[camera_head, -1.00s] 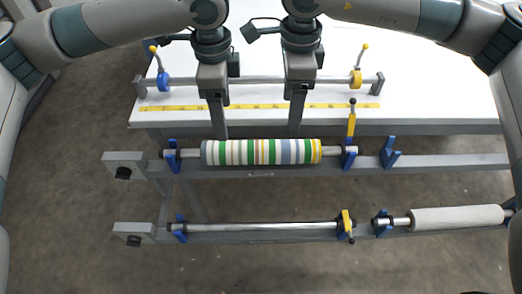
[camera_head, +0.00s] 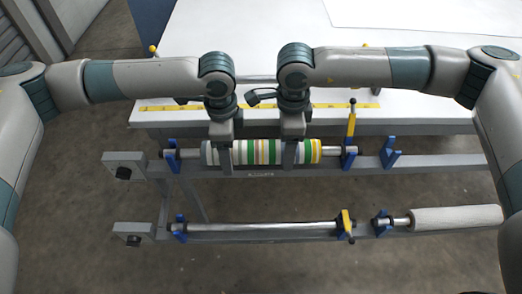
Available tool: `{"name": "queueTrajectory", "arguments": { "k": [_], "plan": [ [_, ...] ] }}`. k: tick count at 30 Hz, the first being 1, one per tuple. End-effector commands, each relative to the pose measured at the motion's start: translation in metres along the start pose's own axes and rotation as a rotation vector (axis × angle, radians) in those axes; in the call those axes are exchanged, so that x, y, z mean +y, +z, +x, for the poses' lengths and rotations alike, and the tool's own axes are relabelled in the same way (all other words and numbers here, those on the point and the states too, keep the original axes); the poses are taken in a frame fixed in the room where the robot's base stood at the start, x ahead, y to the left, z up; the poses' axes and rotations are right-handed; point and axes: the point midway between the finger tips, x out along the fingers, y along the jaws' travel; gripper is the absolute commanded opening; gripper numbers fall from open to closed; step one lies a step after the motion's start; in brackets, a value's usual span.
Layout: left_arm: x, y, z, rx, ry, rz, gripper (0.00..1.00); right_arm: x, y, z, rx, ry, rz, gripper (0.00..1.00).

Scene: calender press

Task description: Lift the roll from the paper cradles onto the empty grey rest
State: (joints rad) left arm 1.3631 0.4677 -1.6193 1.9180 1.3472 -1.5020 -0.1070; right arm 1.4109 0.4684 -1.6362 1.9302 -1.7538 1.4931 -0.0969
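The striped roll (camera_head: 262,152), with green, white, yellow and blue bands, lies level across the upper rail. Its bare shaft ends sit in blue cradles, one at the left (camera_head: 171,155) and one at the right (camera_head: 349,158). My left gripper (camera_head: 226,165) reaches down over the roll's left part, and my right gripper (camera_head: 289,163) over its right part. Their fingers overlap the roll; I cannot tell whether they press on it or how far apart they are. No rest that is clearly the empty grey one can be made out.
An upright yellow latch (camera_head: 351,124) stands by the right cradle. An empty blue cradle (camera_head: 390,156) is farther right. The lower rail holds a bare metal bar (camera_head: 262,227) and a white roll (camera_head: 455,218). The white table (camera_head: 420,75) behind carries a yellow scale (camera_head: 330,106).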

Motion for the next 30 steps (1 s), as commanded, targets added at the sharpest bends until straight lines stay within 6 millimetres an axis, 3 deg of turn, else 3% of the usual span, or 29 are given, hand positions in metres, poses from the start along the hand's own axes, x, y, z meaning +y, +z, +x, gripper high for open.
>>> {"name": "queueTrajectory", "arguments": {
  "k": [11, 18, 19, 30],
  "plan": [
    [0.0001, -0.0002, 0.0039, 0.001, 0.000, 0.000, 0.70, 0.0001, 0.0000, 0.0041, 0.000, 0.000, 0.000, 0.70],
    [0.0000, -0.0001, 0.0037, 0.000, 0.000, 0.000, 0.15, 0.0001, 0.0000, 0.0039, 0.000, 0.000, 0.000, 0.15],
    [0.0000, -0.0001, 0.0037, 0.000, 0.000, 0.000, 0.12, 0.0001, 0.0000, 0.0038, 0.000, 0.000, 0.000, 0.12],
    [-0.0002, -0.0001, 0.0002, 0.001, -0.001, 0.000, 0.12, -0.0002, 0.0002, 0.0002, -0.001, -0.001, 0.000, 0.12]
  ]
}}
